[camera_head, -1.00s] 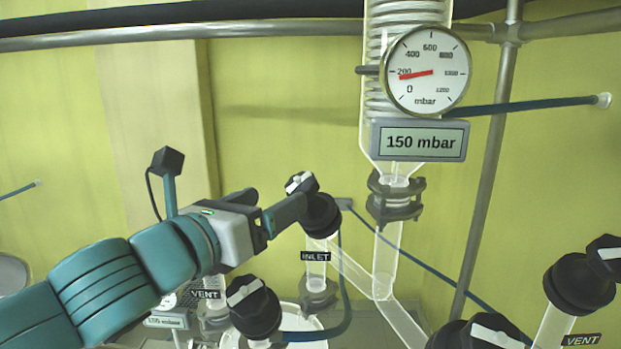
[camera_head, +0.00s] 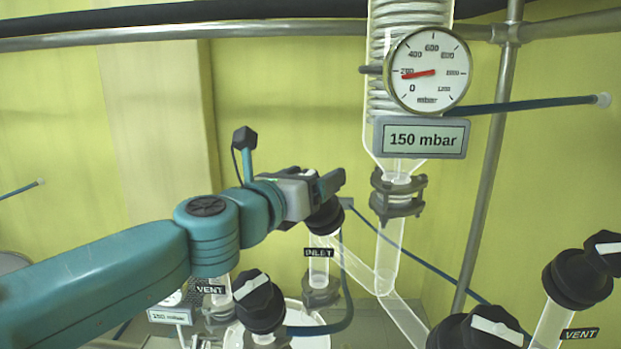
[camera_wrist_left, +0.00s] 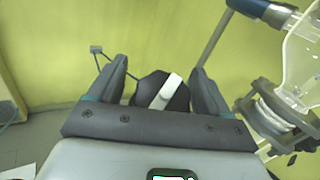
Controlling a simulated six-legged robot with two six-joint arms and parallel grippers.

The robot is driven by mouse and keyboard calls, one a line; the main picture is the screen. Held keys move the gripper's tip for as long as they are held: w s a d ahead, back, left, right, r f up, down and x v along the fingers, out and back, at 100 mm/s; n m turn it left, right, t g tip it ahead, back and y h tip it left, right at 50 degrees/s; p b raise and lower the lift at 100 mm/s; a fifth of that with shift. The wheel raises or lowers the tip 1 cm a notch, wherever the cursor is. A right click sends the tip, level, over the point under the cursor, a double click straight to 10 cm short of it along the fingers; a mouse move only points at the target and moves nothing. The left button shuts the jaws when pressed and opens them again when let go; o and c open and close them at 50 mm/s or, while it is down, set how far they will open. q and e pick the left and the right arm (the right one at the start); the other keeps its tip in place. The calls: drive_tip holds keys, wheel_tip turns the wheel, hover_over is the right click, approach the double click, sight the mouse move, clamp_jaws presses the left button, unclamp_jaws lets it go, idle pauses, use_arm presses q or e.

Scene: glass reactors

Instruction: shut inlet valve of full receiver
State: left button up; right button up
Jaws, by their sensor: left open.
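The inlet valve (camera_head: 327,218) has a black knob and stands above the "INLET" label (camera_head: 319,253) in the head view. My left gripper (camera_head: 332,182) is at this knob and hides most of its top. In the left wrist view, the knob (camera_wrist_left: 150,86) with its slanted white bar (camera_wrist_left: 165,92) lies between the two open fingers of my left gripper (camera_wrist_left: 160,68). Gaps show beside the white bar, and I cannot tell whether a finger touches the knob. The receiver's liquid level is not visible. My right gripper is not in view.
A vent valve (camera_head: 259,302) stands below my left arm. At the right are another vent valve (camera_head: 580,277) and a black knob (camera_head: 490,330). A gauge (camera_head: 428,73) and a "150 mbar" display (camera_head: 420,138) hang above. A metal pole (camera_head: 488,170) stands behind.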

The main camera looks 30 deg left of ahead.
use_arm(q)
drive_tip(key=shift+w, duration=0.1)
drive_tip(key=shift+c, duration=1.2)
drive_tip(key=shift+d, duration=0.15)
drive_tip(key=c, duration=0.7)
drive_tip(key=shift+m+h, duration=0.4)
drive_tip(key=shift+h, duration=0.1)
drive_tip(key=shift+r+m+h+b, duration=0.1)
drive_tip(key=shift+m+h+b, duration=0.9)
drive_tip(key=shift+m+h, duration=0.8)
drive_tip(key=shift+s+d+r+m+g+h, duration=0.15)
drive_tip(key=shift+m+g+h, duration=0.25)
drive_tip(key=shift+m+h, duration=0.55)
drive_tip(key=shift+s+d+m+g+h, duration=0.15)
drive_tip(key=shift+m+g+h, duration=0.25)
drive_tip(key=shift+m+h, duration=0.5)
drive_tip(key=shift+m, duration=0.35)
